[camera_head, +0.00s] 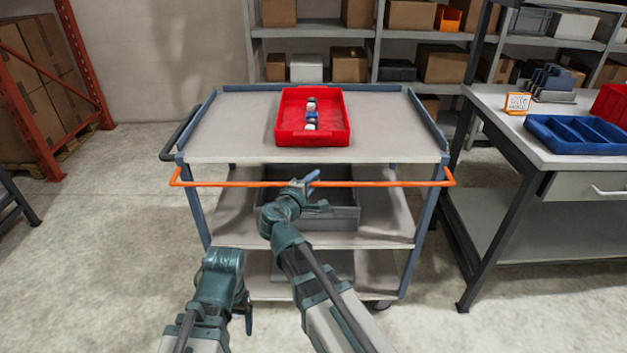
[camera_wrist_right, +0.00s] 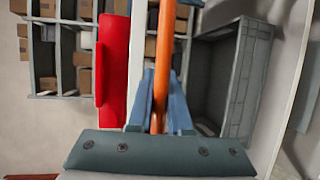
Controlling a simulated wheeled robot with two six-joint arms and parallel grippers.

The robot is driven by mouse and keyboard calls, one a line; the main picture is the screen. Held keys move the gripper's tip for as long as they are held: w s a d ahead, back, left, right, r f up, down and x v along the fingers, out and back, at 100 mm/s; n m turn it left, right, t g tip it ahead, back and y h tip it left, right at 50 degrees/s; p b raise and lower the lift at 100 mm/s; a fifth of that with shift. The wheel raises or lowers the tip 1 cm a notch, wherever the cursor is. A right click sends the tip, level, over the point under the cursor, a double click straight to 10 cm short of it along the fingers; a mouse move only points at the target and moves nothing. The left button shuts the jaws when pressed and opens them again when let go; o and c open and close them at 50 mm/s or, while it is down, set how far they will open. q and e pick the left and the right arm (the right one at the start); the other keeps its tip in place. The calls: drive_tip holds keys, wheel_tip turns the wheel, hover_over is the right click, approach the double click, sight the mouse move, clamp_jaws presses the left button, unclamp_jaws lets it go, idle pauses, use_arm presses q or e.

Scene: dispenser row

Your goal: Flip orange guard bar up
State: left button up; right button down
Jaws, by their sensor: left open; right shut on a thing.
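The orange guard bar (camera_head: 230,184) runs across the front of the grey cart (camera_head: 225,122), a little below its top shelf. My right gripper (camera_head: 312,178) is at the middle of the bar and shut on it. In the right wrist view the bar (camera_wrist_right: 163,70) passes between the two blue fingers of the gripper (camera_wrist_right: 160,110). My left gripper (camera_head: 248,318) hangs low in front of the cart, apart from the bar and empty. Its fingers are small and partly hidden.
A red bin (camera_head: 340,128) with several small items stands on the cart top. A grey crate (camera_head: 345,215) is on the shelf below, behind the bar. A workbench (camera_head: 490,98) with a blue tray (camera_head: 575,140) stands to the right.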

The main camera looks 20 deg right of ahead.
sight(314, 156)
idle(0.8)
drive_tip(key=r+n+g+y+p, duration=0.1)
drive_tip(key=g+p, duration=0.2)
drive_tip(key=p, duration=0.3)
drive_tip(key=w+r+n+g+y+p, duration=0.1)
drive_tip(key=r+g+p, duration=0.1)
drive_tip(key=p, duration=0.4)
drive_tip(key=w+r+g+y+p, duration=0.1)
drive_tip(key=g+y+p, duration=0.1)
drive_tip(key=g+p, duration=0.2)
drive_tip(key=shift+d+r+n+p, duration=0.25)
drive_tip(key=shift+r+n+p, duration=0.15)
drive_tip(key=shift+p, duration=1.15)
drive_tip(key=shift+w+d+r+g+y+p, duration=0.1)
drive_tip(key=shift+w+g+y+p, duration=0.35)
drive_tip(key=shift+g+p, duration=0.55)
drive_tip(key=shift+w+d+n+g+y, duration=0.1)
drive_tip(key=shift+n+g+y, duration=0.1)
drive_tip(key=shift+g, duration=0.3)
drive_tip(key=shift+w+d+n+g+y, duration=0.1)
drive_tip(key=shift+n+g, duration=0.1)
drive_tip(key=shift+g, duration=0.3)
drive_tip(key=shift+w+r, duration=0.1)
drive_tip(key=shift+w, duration=0.05)
